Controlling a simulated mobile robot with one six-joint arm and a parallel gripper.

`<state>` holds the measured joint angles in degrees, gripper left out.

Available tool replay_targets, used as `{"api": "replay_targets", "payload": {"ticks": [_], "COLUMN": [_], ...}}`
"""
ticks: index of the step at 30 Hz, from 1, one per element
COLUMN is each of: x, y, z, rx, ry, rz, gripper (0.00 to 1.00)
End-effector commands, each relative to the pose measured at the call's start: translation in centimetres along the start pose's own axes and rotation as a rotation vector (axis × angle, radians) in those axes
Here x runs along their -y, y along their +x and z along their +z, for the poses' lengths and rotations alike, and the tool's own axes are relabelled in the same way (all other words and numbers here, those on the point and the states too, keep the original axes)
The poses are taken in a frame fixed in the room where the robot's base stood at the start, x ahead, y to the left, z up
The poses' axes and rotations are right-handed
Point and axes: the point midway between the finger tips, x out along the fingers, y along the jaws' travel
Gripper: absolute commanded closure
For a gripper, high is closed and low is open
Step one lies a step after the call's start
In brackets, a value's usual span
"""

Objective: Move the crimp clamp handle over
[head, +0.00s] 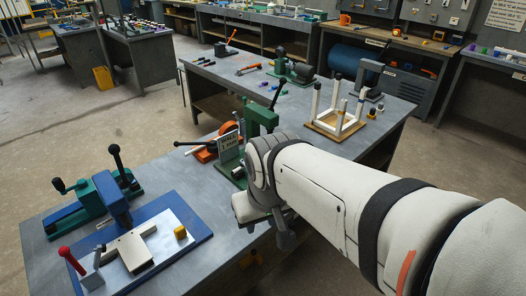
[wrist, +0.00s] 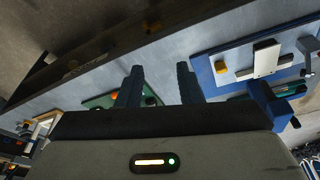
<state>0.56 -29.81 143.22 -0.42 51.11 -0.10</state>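I cannot tell for certain which lever is the crimp clamp handle. On the near bench, a red-knobbed lever (head: 69,258) stands at the left end of a blue board (head: 195,226). A blue-and-green device (head: 108,197) behind it has upright black handles (head: 116,158). A green press (head: 258,122) with a black lever (head: 277,95) stands beyond my arm. My gripper (head: 262,222) is over the bench's near edge, right of the blue board. In the wrist view, my gripper's two fingers (wrist: 159,88) are apart with nothing between them. My arm hides part of the green press.
On the blue board lie a pale plate (head: 137,252) and a yellow block (head: 180,232). An orange device (head: 205,152) with a black-gripped bar sits left of the press. A wooden-based white frame (head: 335,127) stands at the right. Bare bench top (head: 205,190) lies between board and press.

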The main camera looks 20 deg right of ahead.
Motion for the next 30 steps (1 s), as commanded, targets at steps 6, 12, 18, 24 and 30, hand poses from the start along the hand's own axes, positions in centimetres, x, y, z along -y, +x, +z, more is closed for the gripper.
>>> {"api": "replay_targets", "payload": {"ticks": [6,12,18,24,30], "x": [-5.3,-13.5,-18.9,-21.1,-20.6], "y": [1.9,5.7,10.5,15.0,17.1], "z": [-4.9,-11.5,-15.1,-15.1,-13.3], "rx": [-0.087,-0.242,-0.398,-0.569,-0.727], "ry": [-0.005,-0.081,-0.2,-0.288,-0.294], "rz": [0.122,0.26,0.232,0.07,-0.129], "gripper": [0.67,0.67,0.67,0.67,0.67]}}
